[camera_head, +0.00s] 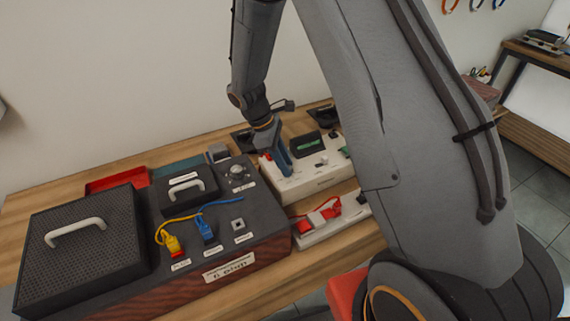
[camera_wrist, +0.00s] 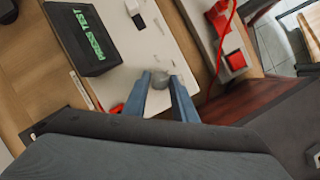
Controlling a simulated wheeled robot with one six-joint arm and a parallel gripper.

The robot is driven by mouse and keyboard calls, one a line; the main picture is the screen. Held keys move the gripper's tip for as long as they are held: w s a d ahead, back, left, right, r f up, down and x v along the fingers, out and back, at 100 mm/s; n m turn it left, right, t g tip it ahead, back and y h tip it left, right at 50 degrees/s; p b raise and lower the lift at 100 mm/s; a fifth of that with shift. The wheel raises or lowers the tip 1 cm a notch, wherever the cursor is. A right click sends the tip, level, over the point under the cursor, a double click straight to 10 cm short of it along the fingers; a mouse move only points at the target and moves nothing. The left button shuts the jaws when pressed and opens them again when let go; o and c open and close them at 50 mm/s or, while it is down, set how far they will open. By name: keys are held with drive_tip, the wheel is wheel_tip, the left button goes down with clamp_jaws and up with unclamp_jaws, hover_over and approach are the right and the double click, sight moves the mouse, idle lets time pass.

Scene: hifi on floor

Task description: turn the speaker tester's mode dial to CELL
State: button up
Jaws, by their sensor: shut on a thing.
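The speaker tester (camera_head: 312,182) is a cream-white box on the wooden bench, with a dark screen (camera_head: 307,143) showing green text. In the wrist view the screen (camera_wrist: 85,38) reads "PRESS TEST". My gripper (camera_head: 287,170) reaches down onto the tester's near-left part. In the wrist view my gripper's blue fingers (camera_wrist: 161,88) stand on both sides of a round grey knob (camera_wrist: 158,102), the mode dial, and are shut on it. The dial's pointer and the mode labels are too small or hidden to read. In the head view my fingers hide the dial.
A dark amplifier box (camera_head: 265,215) with yellow and blue plugs stands to the left of the tester. A black speaker grille (camera_head: 85,240) is further left. A white device with red parts (camera_head: 322,218) lies in front of the tester. A red tray (camera_head: 117,180) is behind.

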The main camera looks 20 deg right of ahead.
drive_tip(key=shift+m+g, duration=0.5)
drive_tip(key=shift+m, duration=0.7)
drive_tip(key=o, duration=1)
drive_tip(key=shift+o, duration=0.2)
drive_tip(key=shift+w, duration=0.1)
drive_tip(key=b+v, duration=0.2)
drive_tip(key=v, duration=0.5)
drive_tip(key=shift+r+b, duration=0.35)
drive_tip(key=shift+r, duration=0.05)
